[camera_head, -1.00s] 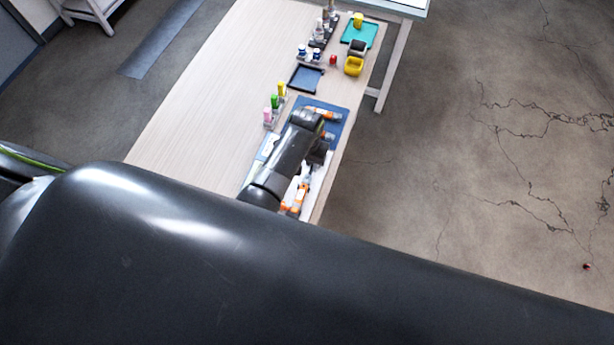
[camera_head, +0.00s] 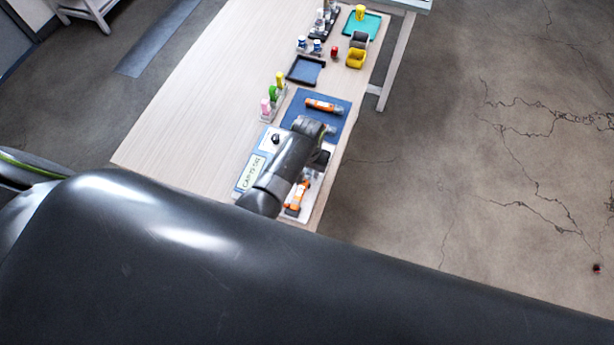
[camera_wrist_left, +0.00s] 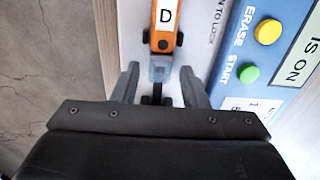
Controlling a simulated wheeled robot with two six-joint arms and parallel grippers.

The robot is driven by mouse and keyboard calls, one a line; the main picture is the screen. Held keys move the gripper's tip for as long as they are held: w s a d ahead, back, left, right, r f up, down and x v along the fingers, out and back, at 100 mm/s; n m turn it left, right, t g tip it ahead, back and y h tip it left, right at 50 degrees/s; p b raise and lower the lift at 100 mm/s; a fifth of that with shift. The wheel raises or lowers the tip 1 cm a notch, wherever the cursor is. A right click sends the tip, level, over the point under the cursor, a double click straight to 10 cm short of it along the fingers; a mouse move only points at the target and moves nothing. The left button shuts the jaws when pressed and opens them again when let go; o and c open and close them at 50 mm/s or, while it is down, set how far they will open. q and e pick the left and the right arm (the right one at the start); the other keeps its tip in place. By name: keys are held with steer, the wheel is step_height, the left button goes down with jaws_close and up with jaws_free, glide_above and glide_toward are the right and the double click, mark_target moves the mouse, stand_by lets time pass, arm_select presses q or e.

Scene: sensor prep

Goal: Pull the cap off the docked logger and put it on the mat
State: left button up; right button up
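The docked logger (camera_wrist_left: 163,38) is orange with a white label marked D; it also shows in the head view as an orange piece (camera_head: 297,196) beside my wrist. A grey, partly clear end piece, seemingly its cap (camera_wrist_left: 160,69), faces my left gripper (camera_wrist_left: 158,76). The gripper's two fingers stand apart on either side of that end piece, with gaps showing on both sides. In the head view my left wrist hides part of the dock. The blue mat (camera_head: 294,106) lies beyond the wrist, with another orange logger (camera_head: 323,105) on it. My right gripper is not in view.
Beside the docked logger is a blue panel with a yellow button (camera_wrist_left: 268,32) and a green button (camera_wrist_left: 250,75). Coloured bottles (camera_head: 273,94), a dark tray (camera_head: 306,70) and a yellow bin (camera_head: 356,59) stand farther back. The table's left side is clear.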

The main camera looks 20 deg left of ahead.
arm_select(q)
steer(key=shift+p, duration=0.35)
stand_by(0.3)
steer(key=c, duration=0.7)
